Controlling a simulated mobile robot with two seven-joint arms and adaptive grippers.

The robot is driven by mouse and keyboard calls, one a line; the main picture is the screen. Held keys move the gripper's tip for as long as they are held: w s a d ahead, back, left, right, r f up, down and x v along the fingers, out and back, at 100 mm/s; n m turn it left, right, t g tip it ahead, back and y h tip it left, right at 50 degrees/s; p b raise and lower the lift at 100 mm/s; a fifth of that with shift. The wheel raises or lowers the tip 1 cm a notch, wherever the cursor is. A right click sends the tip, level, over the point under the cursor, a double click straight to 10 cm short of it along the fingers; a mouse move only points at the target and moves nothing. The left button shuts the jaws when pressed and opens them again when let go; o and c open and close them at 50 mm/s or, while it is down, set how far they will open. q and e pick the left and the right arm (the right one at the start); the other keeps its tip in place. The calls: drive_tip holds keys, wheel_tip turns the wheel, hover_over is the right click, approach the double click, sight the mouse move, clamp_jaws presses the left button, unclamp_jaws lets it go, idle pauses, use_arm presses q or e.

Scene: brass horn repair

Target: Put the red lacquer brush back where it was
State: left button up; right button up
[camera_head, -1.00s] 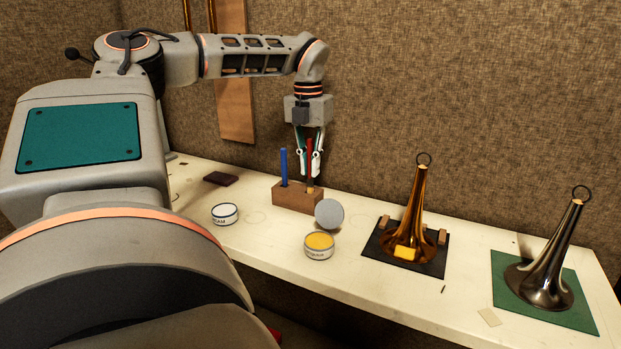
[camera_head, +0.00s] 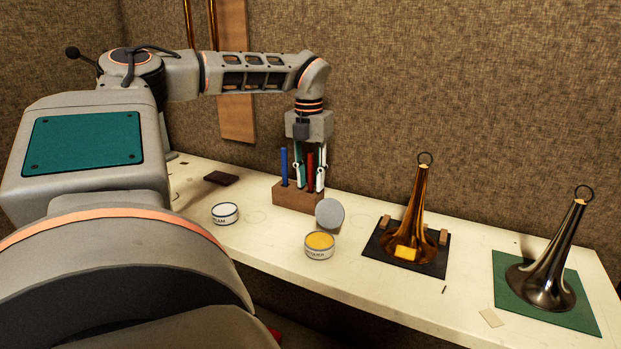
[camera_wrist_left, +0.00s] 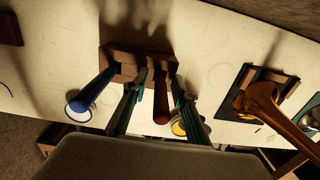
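The red lacquer brush (camera_head: 310,172) stands upright in the wooden block (camera_head: 291,199), in its right part; its lower end is hidden in the block. In the left wrist view, the red brush (camera_wrist_left: 161,98) shows between my two fingers, with a gap on each side. My left gripper (camera_head: 310,182) points down over the block, its fingers spread on either side of the brush, open and empty. A blue-handled brush (camera_head: 284,166) stands in the left part of the same block. My right gripper is in neither view.
An open lacquer tin (camera_head: 319,246) stands in front of the block, with a grey lid (camera_head: 330,213) tilted behind it. A white-topped tin (camera_head: 225,213) is to the left. A brass horn bell (camera_head: 412,225) and a dark bell (camera_head: 548,270) stand on mats at right.

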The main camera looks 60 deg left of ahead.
sight(310, 153)
use_arm(q)
drive_tip(key=shift+r, duration=0.1)
wheel_tip(310, 153, up, 12)
drive_tip(key=shift+s+r+p, duration=0.1)
drive_tip(key=shift+p, duration=0.4)
idle(0.5)
